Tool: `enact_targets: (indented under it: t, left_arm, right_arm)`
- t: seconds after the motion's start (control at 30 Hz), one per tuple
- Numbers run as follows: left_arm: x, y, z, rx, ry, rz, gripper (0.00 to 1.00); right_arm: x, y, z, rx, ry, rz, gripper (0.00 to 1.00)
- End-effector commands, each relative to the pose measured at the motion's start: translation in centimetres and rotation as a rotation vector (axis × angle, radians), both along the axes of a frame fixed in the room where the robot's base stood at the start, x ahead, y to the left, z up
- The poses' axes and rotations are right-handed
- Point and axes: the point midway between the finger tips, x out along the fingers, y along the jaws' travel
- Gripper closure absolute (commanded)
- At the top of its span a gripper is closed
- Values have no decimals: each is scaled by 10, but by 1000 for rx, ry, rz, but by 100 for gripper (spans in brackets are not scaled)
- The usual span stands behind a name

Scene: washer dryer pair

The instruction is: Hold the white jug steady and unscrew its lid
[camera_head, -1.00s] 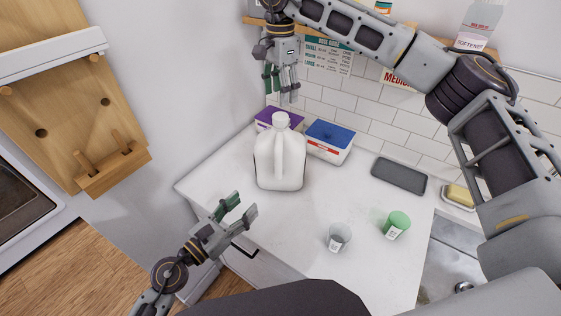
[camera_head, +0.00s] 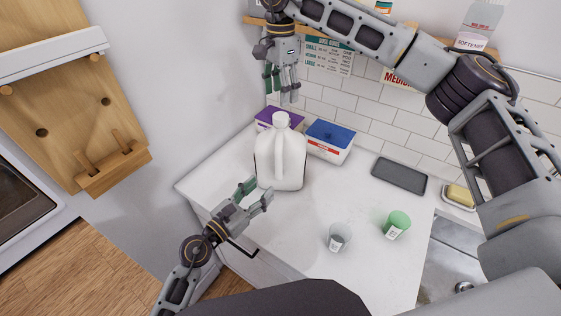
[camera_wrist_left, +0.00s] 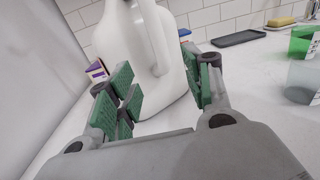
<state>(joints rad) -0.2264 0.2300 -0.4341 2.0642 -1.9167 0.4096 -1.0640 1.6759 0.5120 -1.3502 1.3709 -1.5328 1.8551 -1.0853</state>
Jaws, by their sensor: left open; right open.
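The white jug (camera_head: 280,160) stands upright on the white counter, with its handle facing me and its white lid (camera_head: 281,119) on top. My left gripper (camera_head: 257,192) is open, low in front of the jug's base. In the left wrist view the jug (camera_wrist_left: 146,60) shows just beyond and between the green-padded fingers (camera_wrist_left: 160,95); I cannot tell whether they touch it. The lid is out of that view. My right gripper (camera_head: 281,90) is open and points down above and behind the lid, apart from it.
A purple box (camera_head: 264,118) and a blue-topped box (camera_head: 330,140) stand behind the jug. A grey tray (camera_head: 399,175), a clear cup (camera_head: 338,237) and a green cup (camera_head: 397,225) are to the right. The counter (camera_head: 305,215) is bare between jug and cups.

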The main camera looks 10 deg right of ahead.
Motion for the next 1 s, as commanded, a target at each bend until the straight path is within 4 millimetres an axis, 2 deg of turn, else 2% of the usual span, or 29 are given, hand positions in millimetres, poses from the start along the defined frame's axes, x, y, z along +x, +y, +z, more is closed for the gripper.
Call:
enact_targets:
  t: [0.7,1.0]
  left_arm:
    - [40,-47,1,-1,0,-1,50]
    - [45,-53,0,1,1,-1,50]
  right_arm:
    - [0,0,0,0,0,0,42]
    - [0,0,0,0,0,0,42]
